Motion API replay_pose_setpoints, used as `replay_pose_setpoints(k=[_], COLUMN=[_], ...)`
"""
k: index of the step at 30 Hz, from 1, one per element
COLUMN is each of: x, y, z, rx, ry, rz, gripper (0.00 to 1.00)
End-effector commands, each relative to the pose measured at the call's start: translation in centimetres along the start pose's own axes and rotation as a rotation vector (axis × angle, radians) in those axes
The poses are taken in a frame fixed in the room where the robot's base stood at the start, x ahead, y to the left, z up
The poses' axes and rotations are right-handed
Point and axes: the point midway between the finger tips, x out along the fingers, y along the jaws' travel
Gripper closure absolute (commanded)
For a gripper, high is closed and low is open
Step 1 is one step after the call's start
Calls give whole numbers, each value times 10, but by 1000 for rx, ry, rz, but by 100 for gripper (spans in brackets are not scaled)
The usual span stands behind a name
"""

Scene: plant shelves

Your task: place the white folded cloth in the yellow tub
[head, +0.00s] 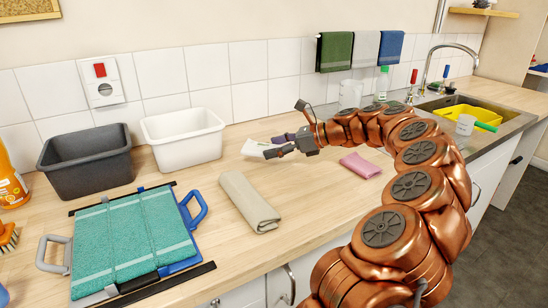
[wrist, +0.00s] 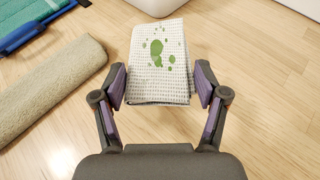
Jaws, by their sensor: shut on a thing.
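A white folded cloth with green spots (wrist: 158,60) lies between the two purple-padded fingers of my gripper (wrist: 158,85) in the wrist view. The pads press on its left and right edges, and its far part sticks out ahead. In the head view the cloth (head: 256,149) shows at my gripper's tip (head: 279,146), low over or on the wooden counter; I cannot tell whether it touches.
A white tub (head: 183,138) and a dark grey tub (head: 87,160) stand to the left. A rolled beige mat (head: 248,201) and a teal towel on a frame (head: 130,240) lie in front. A pink cloth (head: 360,166) lies near my arm.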

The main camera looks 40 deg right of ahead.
Motion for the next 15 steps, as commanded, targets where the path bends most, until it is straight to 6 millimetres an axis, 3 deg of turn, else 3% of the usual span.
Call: replay_pose_setpoints(k=[5,15], x=[4,16], y=[-3,-3], z=[-1,-31], rx=[0,0], ry=[-1,-1], rz=[1,0], gripper=[41,41])
